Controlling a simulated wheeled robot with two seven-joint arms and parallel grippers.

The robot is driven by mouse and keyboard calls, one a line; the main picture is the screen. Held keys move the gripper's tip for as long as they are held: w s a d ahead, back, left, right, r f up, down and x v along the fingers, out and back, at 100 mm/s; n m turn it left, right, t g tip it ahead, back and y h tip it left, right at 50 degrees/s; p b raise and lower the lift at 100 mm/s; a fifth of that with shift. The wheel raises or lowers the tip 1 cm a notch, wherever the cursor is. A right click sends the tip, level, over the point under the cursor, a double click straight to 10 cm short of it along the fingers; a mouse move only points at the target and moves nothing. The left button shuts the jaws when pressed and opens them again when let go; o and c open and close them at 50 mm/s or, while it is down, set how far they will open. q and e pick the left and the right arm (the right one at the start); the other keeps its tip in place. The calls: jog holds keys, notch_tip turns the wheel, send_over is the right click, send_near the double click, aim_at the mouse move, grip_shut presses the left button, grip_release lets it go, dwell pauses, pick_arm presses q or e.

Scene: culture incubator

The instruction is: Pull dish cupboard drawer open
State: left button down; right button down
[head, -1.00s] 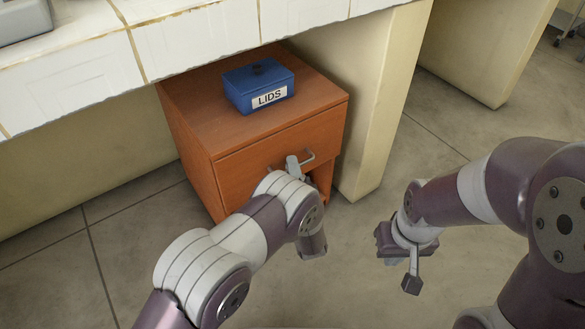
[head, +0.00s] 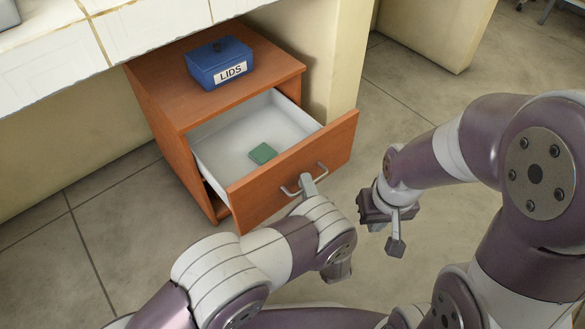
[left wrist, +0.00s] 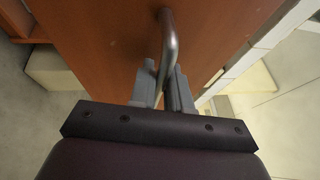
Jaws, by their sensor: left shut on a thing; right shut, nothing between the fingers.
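The wooden dish cupboard (head: 160,110) stands under the tiled counter. Its drawer is pulled out, and the white inside (head: 222,150) shows with a small green flat object (head: 262,153) in it. The wooden drawer front (head: 262,192) carries a metal bar handle (head: 322,168). My left gripper (head: 307,184) is shut on the handle. In the left wrist view the handle (left wrist: 168,38) passes between the two fingers (left wrist: 163,85). My right gripper (head: 388,222) is shut and empty, to the right of the drawer front and apart from it.
A blue box (head: 219,62) labelled LIDS sits on top of the cupboard. The tiled counter (head: 150,30) overhangs behind, with a beige support wall (head: 340,60) right of the cupboard. The tiled floor (head: 120,240) around is clear.

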pick_arm(q)
jog(key=shift+s+d, duration=0.5)
jog(key=shift+s, duration=0.2)
jog(key=shift+s+d, duration=0.45)
jog(key=shift+s, duration=0.25)
pick_arm(e)
jog(key=shift+r, duration=0.15)
pick_arm(q)
jog(key=c, duration=1.4)
grip_release()
jog(key=shift+c, duration=0.2)
pick_arm(e)
jog(key=shift+s, duration=0.1)
